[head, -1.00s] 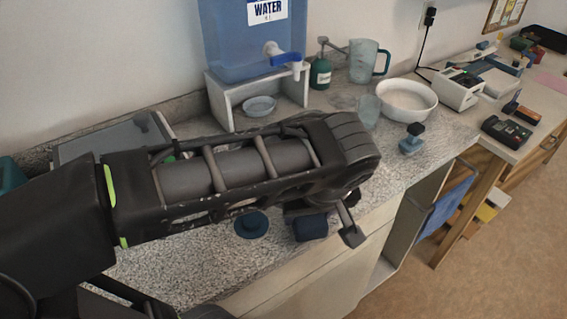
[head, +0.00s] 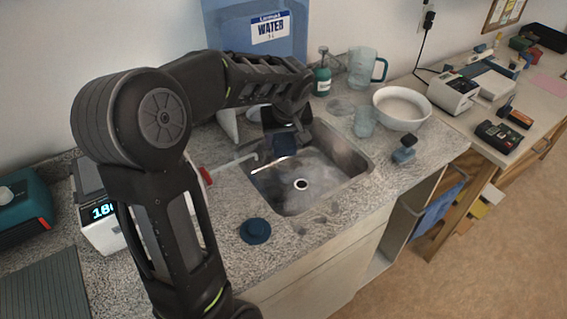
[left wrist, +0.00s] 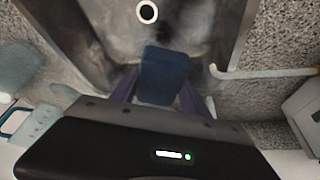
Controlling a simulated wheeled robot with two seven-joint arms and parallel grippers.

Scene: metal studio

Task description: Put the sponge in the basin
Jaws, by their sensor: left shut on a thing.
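The sponge is a dark blue block (left wrist: 164,76), held between the two fingers of my left gripper (left wrist: 158,88) in the left wrist view. In the head view my left gripper (head: 284,138) is at the back of the basin, and the arm hides much of the sponge. The basin (head: 345,158) is a steel sink set in the speckled counter. Its floor and round drain also show in the left wrist view (left wrist: 112,28). The sponge is over the basin's back part; I cannot tell whether it touches the floor. My right gripper is not in view.
A pale faucet spout (head: 236,162) reaches over the basin's left rim. A blue water tank (head: 225,40) stands behind. A dark blue disc (head: 255,231) lies in front.

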